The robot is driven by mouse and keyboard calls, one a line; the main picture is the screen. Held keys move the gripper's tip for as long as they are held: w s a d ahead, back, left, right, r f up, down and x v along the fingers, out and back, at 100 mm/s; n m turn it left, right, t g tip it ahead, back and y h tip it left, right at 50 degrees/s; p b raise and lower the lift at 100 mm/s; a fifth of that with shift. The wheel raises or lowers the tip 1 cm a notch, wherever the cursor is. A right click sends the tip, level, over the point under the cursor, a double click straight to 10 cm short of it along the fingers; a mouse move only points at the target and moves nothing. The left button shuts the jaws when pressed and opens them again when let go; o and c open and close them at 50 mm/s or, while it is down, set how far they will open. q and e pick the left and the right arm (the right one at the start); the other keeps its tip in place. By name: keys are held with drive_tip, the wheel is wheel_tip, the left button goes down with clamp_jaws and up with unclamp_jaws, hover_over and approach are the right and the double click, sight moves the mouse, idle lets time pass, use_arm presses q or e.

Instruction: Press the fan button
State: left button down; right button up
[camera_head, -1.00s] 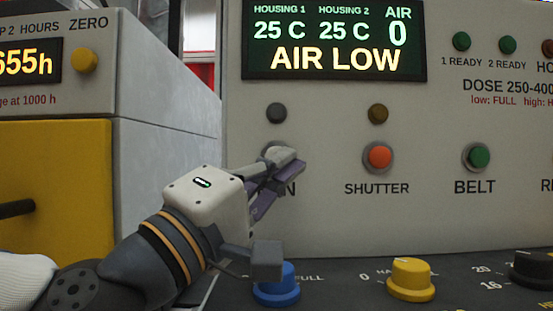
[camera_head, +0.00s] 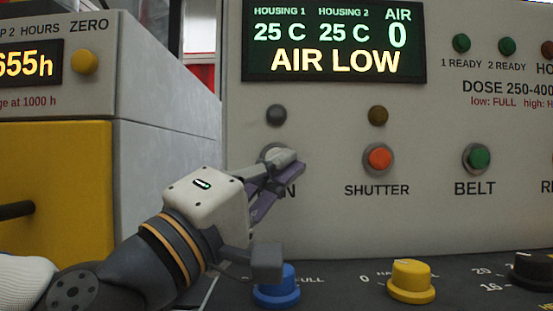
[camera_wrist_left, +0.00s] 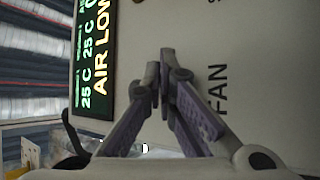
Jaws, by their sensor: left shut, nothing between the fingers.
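The fan button (camera_head: 266,153) is on the grey panel, left of the shutter button. Only part of its round rim shows; its cap is hidden behind my left fingers in the head view. My left gripper (camera_head: 292,160) is shut and empty, with its fingertips in front of the button. I cannot tell whether they touch it. In the left wrist view, the shut fingertips (camera_wrist_left: 162,65) point at the panel beside the FAN label (camera_wrist_left: 219,88), and the button is hidden there. The lamp (camera_head: 276,114) above the fan button is dark. My right gripper is not in view.
The orange shutter button (camera_head: 379,157) and green belt button (camera_head: 479,157) are to the right. The display (camera_head: 335,40) reads AIR LOW. Blue (camera_head: 277,287) and yellow (camera_head: 410,279) knobs stand below on a dark ledge. A grey-and-yellow cabinet (camera_head: 165,150) is at the left.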

use_arm(q)
drive_tip(key=shift+w, duration=0.1)
drive_tip(key=shift+w, duration=0.35)
drive_tip(key=shift+w, duration=0.4)
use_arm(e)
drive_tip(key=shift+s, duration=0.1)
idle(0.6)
use_arm(q)
drive_tip(key=shift+s, duration=0.85)
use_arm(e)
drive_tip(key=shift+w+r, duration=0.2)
use_arm(q)
drive_tip(key=s+p, duration=0.2)
drive_tip(key=s, duration=0.3)
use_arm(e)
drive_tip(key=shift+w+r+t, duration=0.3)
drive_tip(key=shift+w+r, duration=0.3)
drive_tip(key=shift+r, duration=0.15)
